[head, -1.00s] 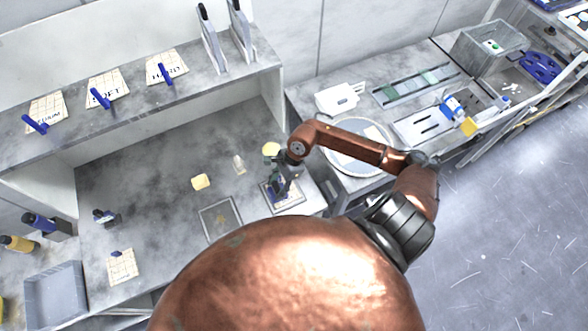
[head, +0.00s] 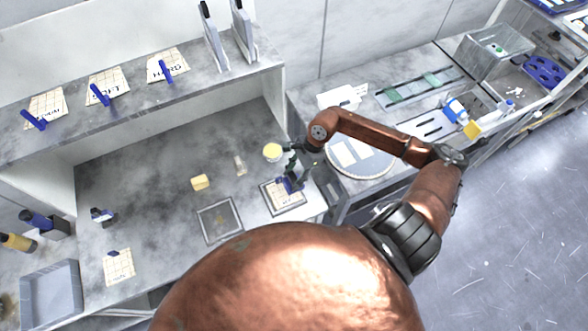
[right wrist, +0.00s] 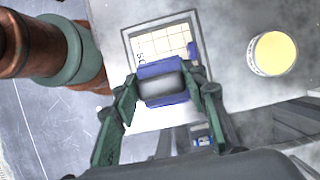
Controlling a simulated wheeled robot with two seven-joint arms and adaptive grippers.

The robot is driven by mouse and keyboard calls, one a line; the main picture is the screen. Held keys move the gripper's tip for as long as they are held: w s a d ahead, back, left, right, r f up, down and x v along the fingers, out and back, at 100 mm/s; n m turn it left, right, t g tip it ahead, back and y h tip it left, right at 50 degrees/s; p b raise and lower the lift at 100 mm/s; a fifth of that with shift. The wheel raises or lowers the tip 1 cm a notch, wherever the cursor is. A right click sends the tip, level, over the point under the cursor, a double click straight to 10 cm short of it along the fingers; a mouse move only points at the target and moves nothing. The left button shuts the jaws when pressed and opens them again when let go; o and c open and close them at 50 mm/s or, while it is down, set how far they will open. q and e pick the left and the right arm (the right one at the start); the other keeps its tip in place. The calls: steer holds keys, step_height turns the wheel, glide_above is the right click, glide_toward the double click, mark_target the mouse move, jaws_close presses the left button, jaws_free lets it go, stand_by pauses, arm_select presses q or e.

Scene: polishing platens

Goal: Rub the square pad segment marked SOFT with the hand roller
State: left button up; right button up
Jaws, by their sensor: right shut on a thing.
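A cream square pad segment (head: 280,195) with a grid lies in a dark-framed tray (head: 300,208) at the bench's front right. It also shows in the right wrist view (right wrist: 165,42), where only the letters "SO" can be read beside the gripper. A blue tab (right wrist: 192,50) sits at its right edge. My right gripper (head: 293,176) is shut on the blue hand roller (head: 289,185), which also shows in the right wrist view (right wrist: 160,69). The roller is over the pad's near edge; I cannot tell whether it touches. My left gripper is out of view.
A yellow-topped round pot (head: 272,152) and a small clear container (head: 240,165) stand behind the tray. An empty framed plate (head: 219,220) lies to its left. Another gridded pad (head: 118,268) lies front left. A round platen (head: 375,160) is on the right.

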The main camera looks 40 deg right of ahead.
steer(key=shift+r+p, duration=0.75)
steer(key=shift+r, duration=1.8)
steer(key=shift+a, duration=0.1)
